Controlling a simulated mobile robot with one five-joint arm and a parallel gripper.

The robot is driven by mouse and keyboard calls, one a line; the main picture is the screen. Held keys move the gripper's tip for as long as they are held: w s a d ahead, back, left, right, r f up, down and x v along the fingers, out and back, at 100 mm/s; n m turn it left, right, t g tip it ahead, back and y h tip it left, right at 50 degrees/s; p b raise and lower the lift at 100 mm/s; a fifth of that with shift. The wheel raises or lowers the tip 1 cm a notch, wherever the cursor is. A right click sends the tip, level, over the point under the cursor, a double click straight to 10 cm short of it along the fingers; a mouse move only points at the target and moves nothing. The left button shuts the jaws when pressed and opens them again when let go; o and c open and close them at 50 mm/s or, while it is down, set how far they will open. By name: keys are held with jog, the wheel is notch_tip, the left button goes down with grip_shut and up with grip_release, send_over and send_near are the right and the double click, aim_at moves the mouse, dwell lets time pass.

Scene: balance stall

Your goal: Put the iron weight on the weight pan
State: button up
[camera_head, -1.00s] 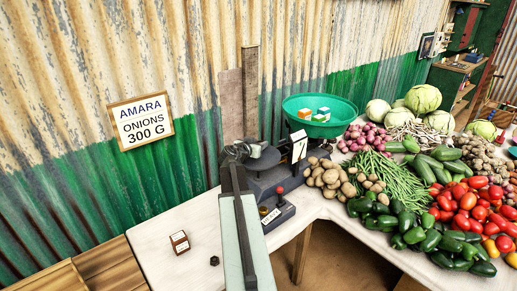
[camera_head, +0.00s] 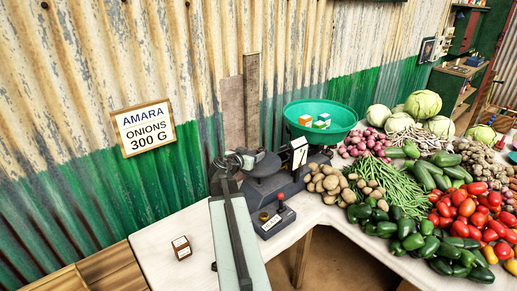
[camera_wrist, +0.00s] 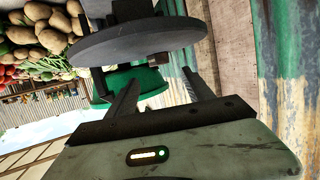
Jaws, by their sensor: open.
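The weight pan (camera_head: 264,166) is a dark round disc on the near side of the balance. It also shows large in the wrist view (camera_wrist: 140,42), its visible face bare. My gripper (camera_head: 234,160) is beside the pan's left edge. In the wrist view my gripper (camera_wrist: 160,90) has its fingers apart with nothing visible between them. A small dark piece, apparently the iron weight (camera_head: 213,266), lies on the white table left of my arm, partly hidden by it. The green goods pan (camera_head: 321,112) holds small boxes.
A small brown box with a white label (camera_head: 181,247) stands on the table (camera_head: 165,228) at the left. Potatoes (camera_head: 327,182), beans and other vegetables crowd the right. A red-knobbed lever (camera_head: 280,198) stands before the balance. The corrugated wall (camera_head: 70,150) is close behind.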

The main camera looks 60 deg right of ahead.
jog(key=p+v, duration=0.1)
jog(key=v, duration=0.3)
jog(key=shift+a+r, duration=0.1)
jog(key=shift+a, duration=0.2)
jog(key=w+a+f+n+y, duration=0.2)
jog(key=w+a+f, duration=0.2)
jog(key=a, duration=0.5)
jog(key=w+a+f+n+y, duration=0.3)
jog(key=w+a+f, duration=0.1)
jog(key=a, duration=0.5)
jog(key=w+a+f+n+y, duration=0.2)
jog(key=w+a+f, duration=0.15)
jog(key=a, duration=0.65)
jog(key=s+a+f+n+y, duration=0.1)
jog(key=a+n+y, duration=0.1)
jog(key=a, duration=0.8)
jog(key=s+a+f+n+g+y, duration=0.1)
jog(key=a+f+n+y, duration=0.1)
jog(key=a, duration=0.8)
jog(key=a+f+n+y, duration=0.2)
jog(key=a+n, duration=0.4)
jog(key=a, duration=0.4)
jog(key=shift+s+g+y, duration=0.4)
jog(key=shift+y, duration=0.3)
